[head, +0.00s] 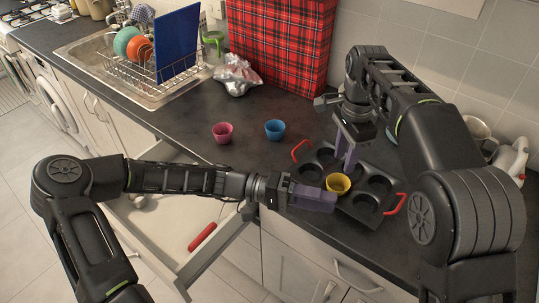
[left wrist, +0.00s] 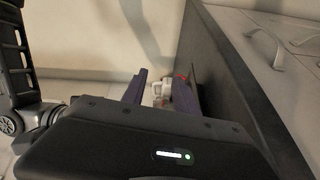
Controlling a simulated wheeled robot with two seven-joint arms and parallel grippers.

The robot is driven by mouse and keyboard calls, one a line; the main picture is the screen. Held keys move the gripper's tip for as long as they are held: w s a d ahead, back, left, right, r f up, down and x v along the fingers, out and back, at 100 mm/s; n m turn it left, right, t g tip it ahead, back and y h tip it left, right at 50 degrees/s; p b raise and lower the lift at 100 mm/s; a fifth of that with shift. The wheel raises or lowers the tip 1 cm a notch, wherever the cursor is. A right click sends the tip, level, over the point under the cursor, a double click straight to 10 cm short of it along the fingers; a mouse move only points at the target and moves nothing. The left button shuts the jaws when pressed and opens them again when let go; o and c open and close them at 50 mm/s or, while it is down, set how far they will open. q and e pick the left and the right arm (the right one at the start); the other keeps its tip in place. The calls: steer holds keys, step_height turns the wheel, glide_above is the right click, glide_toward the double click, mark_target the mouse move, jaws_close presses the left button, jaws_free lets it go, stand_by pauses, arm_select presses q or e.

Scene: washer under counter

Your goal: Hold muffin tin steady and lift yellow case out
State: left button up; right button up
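The dark muffin tin (head: 318,157) lies on the counter, with red handles at its far-left and near-right ends. The yellow case (head: 338,184) sits in a cup on the tin's near side; the other visible cups look empty. My right gripper (head: 349,168) points down at the yellow case, its fingertips at the case's back rim; whether it grips the rim is unclear. My left gripper (head: 334,199) lies level at the tin's near edge, just in front of the yellow case. In the left wrist view its purple fingers (left wrist: 160,95) stand apart, with no clear hold on the tin.
A pink case (head: 223,133) and a blue case (head: 275,130) stand on the counter (head: 185,110) left of the tin. A plaid box (head: 280,45) and a foil bag (head: 237,75) are behind. An open drawer (head: 215,250) with a red object lies below my left arm.

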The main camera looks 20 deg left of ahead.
arm_select(q)
steer(key=w+a+r+t, duration=0.1)
steer(key=w+a+t, duration=0.2)
steer(key=w+a, duration=0.2)
steer(key=n+t+y, duration=0.4)
steer(key=t+y, duration=0.2)
glide_toward(294, 150)
steer(key=shift+w+d+f, duration=0.3)
steer(key=shift+w+d, duration=0.05)
steer(key=shift+w, duration=0.15)
steer(key=shift+w+d+f, duration=0.35)
steer(key=shift+w+d, duration=0.05)
steer(key=shift+w, duration=0.1)
steer(key=shift+x, duration=3.95)
steer(key=shift+s+r, duration=0.1)
steer(key=shift+r, duration=0.05)
steer(key=shift+c, duration=0.5)
